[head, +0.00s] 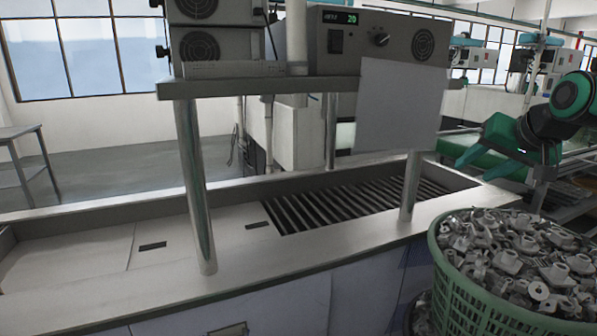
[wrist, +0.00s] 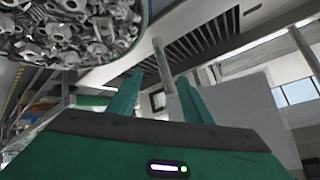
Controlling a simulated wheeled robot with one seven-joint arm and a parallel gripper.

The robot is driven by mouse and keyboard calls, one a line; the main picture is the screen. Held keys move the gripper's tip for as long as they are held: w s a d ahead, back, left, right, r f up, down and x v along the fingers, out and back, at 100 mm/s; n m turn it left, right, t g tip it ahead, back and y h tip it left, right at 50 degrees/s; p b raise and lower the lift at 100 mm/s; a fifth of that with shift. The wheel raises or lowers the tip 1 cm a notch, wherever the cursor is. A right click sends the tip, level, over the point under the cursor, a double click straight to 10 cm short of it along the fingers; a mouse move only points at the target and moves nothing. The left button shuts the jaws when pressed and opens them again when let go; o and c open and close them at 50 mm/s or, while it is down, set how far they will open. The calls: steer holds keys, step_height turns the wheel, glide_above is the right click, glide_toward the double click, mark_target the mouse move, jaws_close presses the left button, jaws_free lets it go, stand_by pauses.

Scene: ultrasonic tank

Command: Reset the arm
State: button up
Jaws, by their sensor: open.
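My gripper (head: 472,158) is at the right side of the head view, with its teal fingers pointing left. It is up in the air, above and behind the green basket. In the wrist view my gripper (wrist: 160,78) shows two teal fingers spread apart with nothing between them. The wrist picture is turned, so the basket's metal parts (wrist: 72,30) appear at its upper left. My arm comes in from the right edge of the head view; most of it is out of the picture.
A green basket (head: 468,292) heaped with small metal parts stands at the lower right. The ultrasonic tank bench (head: 110,293) has a slatted opening (head: 335,203) and a raised shelf (head: 270,87) on posts. The shelf carries a control box (head: 380,38); a pale panel (head: 400,107) hangs in front.

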steer(key=s+f+g, duration=0.3)
steer(key=s+f, duration=0.4)
steer(key=s, duration=0.3)
steer(key=s+d+f+m+g, duration=0.1)
steer(key=s+f+g, duration=0.2)
steer(key=s+f, duration=0.4)
steer(key=s+f+g, duration=0.3)
steer(key=s+f, duration=0.5)
steer(key=s, duration=0.6)
steer(key=shift+s+d+g, duration=0.15)
steer(key=shift+s+g, duration=0.15)
steer(key=shift+g, duration=0.1)
steer(key=shift+w+f, duration=0.2)
steer(key=shift+w, duration=0.45)
